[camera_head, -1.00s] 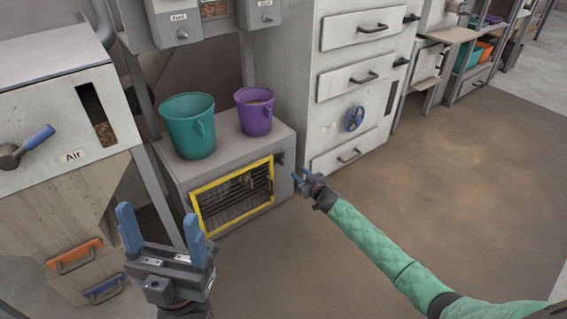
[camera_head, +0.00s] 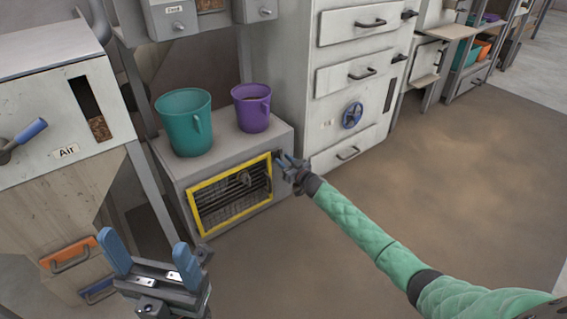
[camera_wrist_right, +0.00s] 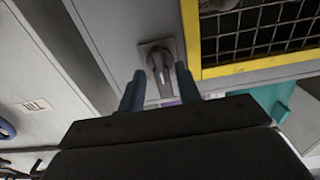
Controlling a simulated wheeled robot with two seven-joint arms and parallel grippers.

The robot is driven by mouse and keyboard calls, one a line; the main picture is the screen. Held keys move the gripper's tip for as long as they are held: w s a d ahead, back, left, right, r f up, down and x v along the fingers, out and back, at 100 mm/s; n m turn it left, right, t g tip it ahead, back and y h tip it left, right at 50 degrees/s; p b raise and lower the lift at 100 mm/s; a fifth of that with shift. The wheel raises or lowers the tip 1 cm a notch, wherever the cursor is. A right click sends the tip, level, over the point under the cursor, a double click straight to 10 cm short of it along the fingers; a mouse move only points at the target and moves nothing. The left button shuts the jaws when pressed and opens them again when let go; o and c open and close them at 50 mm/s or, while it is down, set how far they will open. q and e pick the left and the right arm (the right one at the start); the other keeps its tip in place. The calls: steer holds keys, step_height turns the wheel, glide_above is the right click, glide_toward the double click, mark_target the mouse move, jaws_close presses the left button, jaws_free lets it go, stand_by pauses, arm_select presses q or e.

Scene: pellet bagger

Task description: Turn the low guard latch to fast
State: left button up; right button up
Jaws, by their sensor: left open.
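The low guard is a yellow-framed mesh panel (camera_head: 230,228) on the front of a low grey box. Its latch (camera_wrist_right: 158,62) is a dark grey lever on a square plate beside the yellow frame, seen in the right wrist view. My right gripper (camera_wrist_right: 160,82) is open, with one blue finger on each side of the lever and small gaps showing; contact cannot be told. In the head view this gripper (camera_head: 287,167) is at the box's right front edge and hides the latch. My left gripper (camera_head: 150,256) is open and empty at the lower left.
A teal bucket (camera_head: 183,125) and a purple bucket (camera_head: 252,110) stand on the low box (camera_head: 222,150). A drawer cabinet (camera_head: 335,105) with a blue handwheel (camera_head: 352,115) stands close to its right. The brown floor (camera_head: 450,190) on the right is clear.

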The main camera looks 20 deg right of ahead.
steer(key=shift+w+a, duration=0.15)
steer(key=shift+w, duration=0.25)
jaws_close()
